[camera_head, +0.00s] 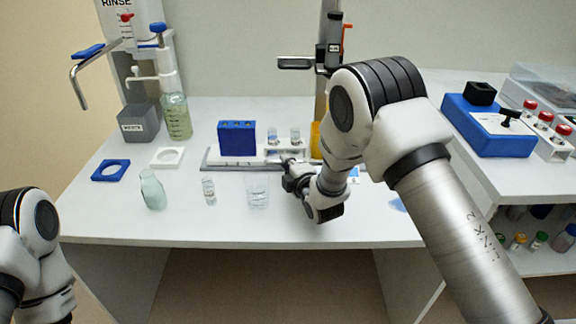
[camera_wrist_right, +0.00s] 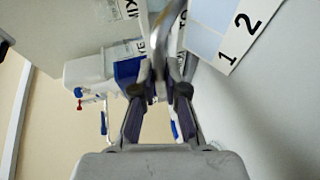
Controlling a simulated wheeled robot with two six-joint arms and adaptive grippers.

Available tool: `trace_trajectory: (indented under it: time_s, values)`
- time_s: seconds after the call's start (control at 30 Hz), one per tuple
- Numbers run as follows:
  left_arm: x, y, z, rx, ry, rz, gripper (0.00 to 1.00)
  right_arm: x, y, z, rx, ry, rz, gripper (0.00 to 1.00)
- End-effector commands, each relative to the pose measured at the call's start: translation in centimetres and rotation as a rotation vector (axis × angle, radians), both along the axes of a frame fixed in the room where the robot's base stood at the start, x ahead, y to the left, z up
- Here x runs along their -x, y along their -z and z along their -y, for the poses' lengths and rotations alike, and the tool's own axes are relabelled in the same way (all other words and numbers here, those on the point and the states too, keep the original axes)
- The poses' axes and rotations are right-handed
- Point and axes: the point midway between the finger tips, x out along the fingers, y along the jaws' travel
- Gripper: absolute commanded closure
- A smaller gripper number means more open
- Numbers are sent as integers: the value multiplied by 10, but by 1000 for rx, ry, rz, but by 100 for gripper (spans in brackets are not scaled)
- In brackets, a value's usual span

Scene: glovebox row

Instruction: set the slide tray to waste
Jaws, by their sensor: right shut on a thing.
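The slide tray is a white carrier (camera_head: 238,159) on a grey rail base (camera_head: 215,163) in the middle of the bench. My right gripper (camera_head: 287,168) is at the tray's front right. In the right wrist view its fingers (camera_wrist_right: 160,78) are closed together on a grey metal bar (camera_wrist_right: 158,72), which looks like the tray's handle. My right arm hides the right end of the rail. A grey waste bin (camera_head: 139,123) stands at the back left. Only my left arm shows, at the lower left; its gripper is out of frame.
A clear bottle (camera_head: 153,190), a vial (camera_head: 209,191) and a beaker (camera_head: 257,191) stand in front of the tray. A blue device (camera_head: 490,127) stands on the right bench.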

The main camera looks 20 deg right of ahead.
Motion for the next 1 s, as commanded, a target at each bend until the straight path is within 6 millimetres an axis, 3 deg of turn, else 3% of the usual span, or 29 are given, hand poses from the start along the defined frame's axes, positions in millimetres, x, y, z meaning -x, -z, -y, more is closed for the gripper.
trace_trajectory:
  time_s: [0.3,0.33,0.37,0.7,0.87,1.0]
  values:
    - [0,0,0,0,3,0,60,0,0,-4,5,-14,0,100]
    - [0,0,0,0,3,0,60,0,0,-4,5,-14,0,85]
    - [0,0,0,0,3,-1,60,0,0,-5,5,-14,0,77]
    - [0,0,0,0,2,0,60,3,-1,-3,5,-12,0,77]
    - [0,0,0,0,2,0,60,27,-5,-1,5,-11,-3,77]
    - [0,0,0,0,2,0,60,63,-12,3,6,-13,-3,77]
